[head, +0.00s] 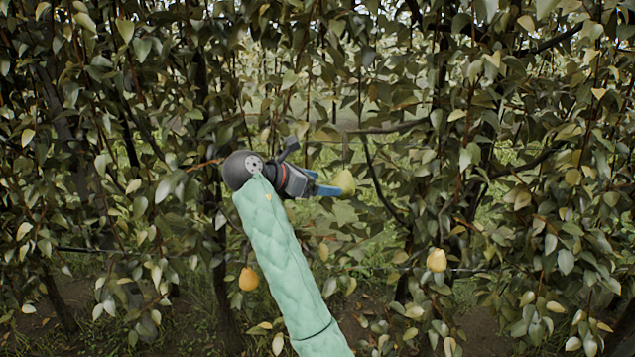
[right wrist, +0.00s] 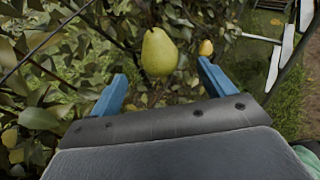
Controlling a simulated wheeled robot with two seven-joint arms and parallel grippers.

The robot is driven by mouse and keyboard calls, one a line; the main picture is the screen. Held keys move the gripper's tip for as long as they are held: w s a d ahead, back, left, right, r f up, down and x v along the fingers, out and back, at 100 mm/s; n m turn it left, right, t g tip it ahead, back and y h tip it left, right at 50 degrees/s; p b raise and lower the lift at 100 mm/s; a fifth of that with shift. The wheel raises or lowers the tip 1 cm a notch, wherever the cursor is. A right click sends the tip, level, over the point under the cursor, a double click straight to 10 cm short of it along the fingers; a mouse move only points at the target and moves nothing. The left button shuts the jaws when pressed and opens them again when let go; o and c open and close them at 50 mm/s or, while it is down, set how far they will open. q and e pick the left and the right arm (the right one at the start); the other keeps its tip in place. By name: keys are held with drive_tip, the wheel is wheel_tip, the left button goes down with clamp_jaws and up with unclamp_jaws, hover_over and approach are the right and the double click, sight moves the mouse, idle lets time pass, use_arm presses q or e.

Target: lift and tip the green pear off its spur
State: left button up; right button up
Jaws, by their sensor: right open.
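The green pear (head: 344,183) hangs near the middle of the head view, just beyond the tips of my right gripper (head: 322,184). In the right wrist view the green pear (right wrist: 159,53) hangs upright from a stem at the top. There the right gripper's two blue fingers (right wrist: 163,85) are wide apart, with the pear between and ahead of them. I see no finger touching it. The spur above the pear is partly cut off by the frame edge in the wrist view. My left gripper is not in view.
A yellow pear (head: 437,260) hangs at lower right, and an orange-yellow pear (head: 248,279) at lower left. Another yellow pear (right wrist: 206,48) shows beyond the right finger in the wrist view. A thin dark branch (head: 381,185) runs just right of the green pear. Dense leaves surround the gap.

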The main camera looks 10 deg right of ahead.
sight(334, 185)
drive_tip(key=shift+w+d+f, duration=0.1)
drive_tip(key=shift+w+d, duration=0.1)
drive_tip(key=shift+d, duration=0.2)
drive_tip(key=p+x, duration=0.3)
drive_tip(key=x, duration=0.2)
drive_tip(key=shift+d, duration=0.2)
drive_tip(key=shift+w+d+f, duration=0.25)
drive_tip(key=shift+d+f, duration=0.15)
drive_tip(key=c, duration=1.1)
drive_tip(key=shift+s+a+r+n+g+y, duration=0.15)
drive_tip(key=shift+s+n+g+y, duration=0.15)
drive_tip(key=shift+s+n+g, duration=0.15)
drive_tip(key=shift+c, duration=0.2)
drive_tip(key=shift+s, duration=0.1)
drive_tip(key=shift+s+a+n+g+y, duration=0.15)
drive_tip(key=shift+s+n+g+y, duration=0.2)
drive_tip(key=shift+g, duration=0.1)
